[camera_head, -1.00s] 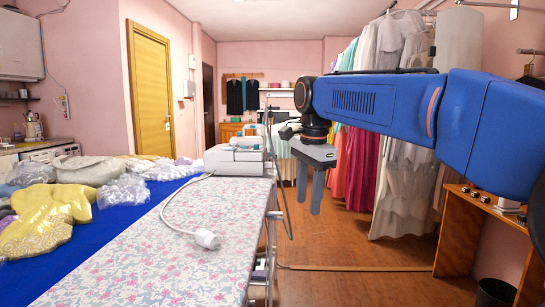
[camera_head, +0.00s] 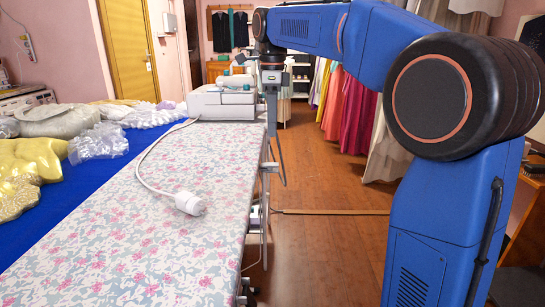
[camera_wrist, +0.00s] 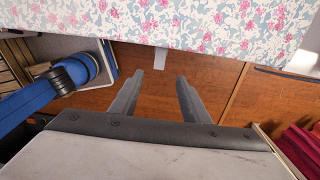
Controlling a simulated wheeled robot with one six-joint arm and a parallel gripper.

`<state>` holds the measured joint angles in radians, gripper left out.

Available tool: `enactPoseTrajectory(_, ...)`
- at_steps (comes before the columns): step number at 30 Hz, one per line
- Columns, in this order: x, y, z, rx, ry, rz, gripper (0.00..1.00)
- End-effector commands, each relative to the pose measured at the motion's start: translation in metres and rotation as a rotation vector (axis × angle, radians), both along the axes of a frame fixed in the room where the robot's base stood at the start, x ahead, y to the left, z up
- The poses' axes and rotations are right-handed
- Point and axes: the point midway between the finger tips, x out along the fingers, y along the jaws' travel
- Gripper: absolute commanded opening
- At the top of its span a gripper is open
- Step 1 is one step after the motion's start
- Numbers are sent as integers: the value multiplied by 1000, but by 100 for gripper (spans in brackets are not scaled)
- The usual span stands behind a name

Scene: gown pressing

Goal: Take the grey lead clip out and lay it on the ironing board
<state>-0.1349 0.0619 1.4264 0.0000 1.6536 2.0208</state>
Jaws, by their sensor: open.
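The ironing board (camera_head: 130,210), with a floral cover, runs away from me; its edge crosses the top of the wrist view (camera_wrist: 190,25). My gripper (camera_head: 271,125) points down beside the board's right edge near the far end. In the wrist view its two fingers (camera_wrist: 158,78) are apart with nothing between them. A small pale grey tab (camera_wrist: 160,58) sticks out below the board's edge, just beyond the fingertips; I cannot tell whether it is the grey lead clip. I cannot pick out the clip for certain in the head view.
A white ironing unit (camera_head: 222,103) stands on the board's far end. Its white lead ends in a plug (camera_head: 190,203) lying on the board. The near board top is mostly clear. A blue table (camera_head: 75,210) with garments is at left, hanging gowns (camera_head: 350,115) at right.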

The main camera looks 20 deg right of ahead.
Motion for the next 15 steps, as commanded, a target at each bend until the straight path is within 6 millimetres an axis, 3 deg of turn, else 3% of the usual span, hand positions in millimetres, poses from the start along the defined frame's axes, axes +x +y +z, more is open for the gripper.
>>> enactPoseTrajectory(15,-1,0,-84,0,2,1,42)
